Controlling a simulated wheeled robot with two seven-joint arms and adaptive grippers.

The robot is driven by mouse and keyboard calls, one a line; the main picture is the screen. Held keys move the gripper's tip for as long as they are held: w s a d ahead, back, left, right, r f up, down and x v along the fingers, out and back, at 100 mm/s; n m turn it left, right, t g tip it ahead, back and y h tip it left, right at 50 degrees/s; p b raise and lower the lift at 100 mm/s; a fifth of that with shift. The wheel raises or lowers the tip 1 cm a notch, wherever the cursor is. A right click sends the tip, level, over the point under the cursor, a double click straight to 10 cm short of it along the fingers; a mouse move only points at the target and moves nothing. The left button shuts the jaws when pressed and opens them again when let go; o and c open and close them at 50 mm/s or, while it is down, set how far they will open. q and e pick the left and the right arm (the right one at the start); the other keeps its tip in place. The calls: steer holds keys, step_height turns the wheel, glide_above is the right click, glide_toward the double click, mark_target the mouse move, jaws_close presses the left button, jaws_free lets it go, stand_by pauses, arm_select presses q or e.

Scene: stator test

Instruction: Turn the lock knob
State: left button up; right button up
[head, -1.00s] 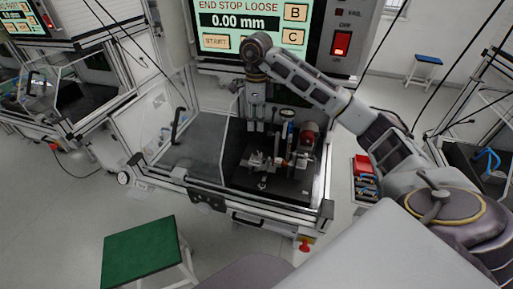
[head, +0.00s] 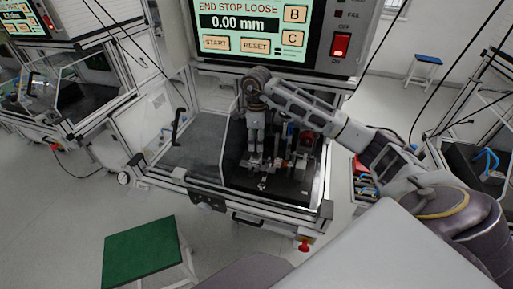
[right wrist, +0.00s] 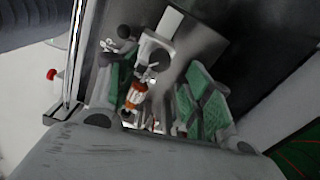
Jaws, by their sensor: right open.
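My right gripper (head: 256,148) reaches down from above over the test fixture (head: 285,165) on the black plate inside the bench. In the right wrist view its open fingers (right wrist: 158,90) show green pads, with parts of the fixture seen between and beyond them. An orange-brown wound part (right wrist: 137,93) lies there next to grey metal blocks. I cannot tell whether the fingers touch anything. My left gripper is not in view.
The screen (head: 258,30) above reads "END STOP LOOSE 0.00 mm". A red lit switch (head: 341,45) is to its right. The bench's front frame (head: 225,200) bounds the fixture. A green-topped stool (head: 141,250) stands in front at left.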

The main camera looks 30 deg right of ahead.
mark_target(256, 152)
steer(key=shift+f, duration=2.15)
steer(key=c, duration=1)
steer(key=shift+c, duration=0.2)
